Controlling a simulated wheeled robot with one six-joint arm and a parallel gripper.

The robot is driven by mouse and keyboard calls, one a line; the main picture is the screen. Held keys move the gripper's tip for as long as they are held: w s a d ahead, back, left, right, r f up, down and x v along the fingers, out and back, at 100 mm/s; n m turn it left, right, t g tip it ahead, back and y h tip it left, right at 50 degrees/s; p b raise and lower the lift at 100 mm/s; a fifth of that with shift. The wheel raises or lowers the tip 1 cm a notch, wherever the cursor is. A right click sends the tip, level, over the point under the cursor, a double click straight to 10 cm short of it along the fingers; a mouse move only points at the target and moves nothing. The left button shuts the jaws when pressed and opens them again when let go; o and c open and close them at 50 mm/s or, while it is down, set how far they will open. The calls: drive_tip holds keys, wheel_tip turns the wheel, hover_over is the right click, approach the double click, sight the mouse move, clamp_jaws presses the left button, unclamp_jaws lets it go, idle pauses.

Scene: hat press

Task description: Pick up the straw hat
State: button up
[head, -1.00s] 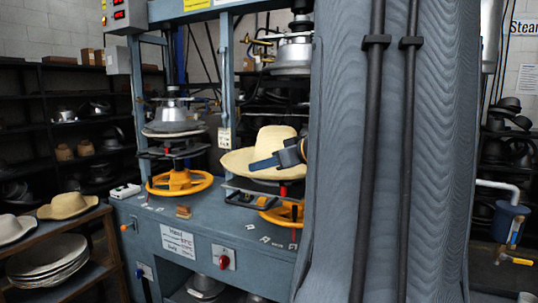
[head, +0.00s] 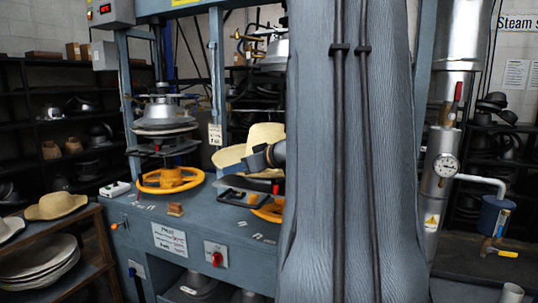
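The straw hat (head: 230,155) is pale, with a wide brim and rounded crown. It sits at the right-hand station of the blue-grey press, above a dark plate (head: 228,193). Whether it rests on the plate or is slightly above it is unclear. My gripper (head: 250,162), dark blue, is at the hat's near side, its fingers over the brim in front of the crown. Only part of the fingers shows, so I cannot tell if they are closed on the brim. My large grey arm link hides the hat's right side.
The left station has a metal press head (head: 165,113) and yellow handwheel (head: 170,181). Another metal head (head: 275,55) hangs above the hat. Other hats (head: 57,205) lie on a wooden shelf at left. A steam pipe with a gauge (head: 446,165) stands at right.

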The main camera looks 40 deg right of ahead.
clamp_jaws()
drive_tip(key=shift+r, duration=0.1)
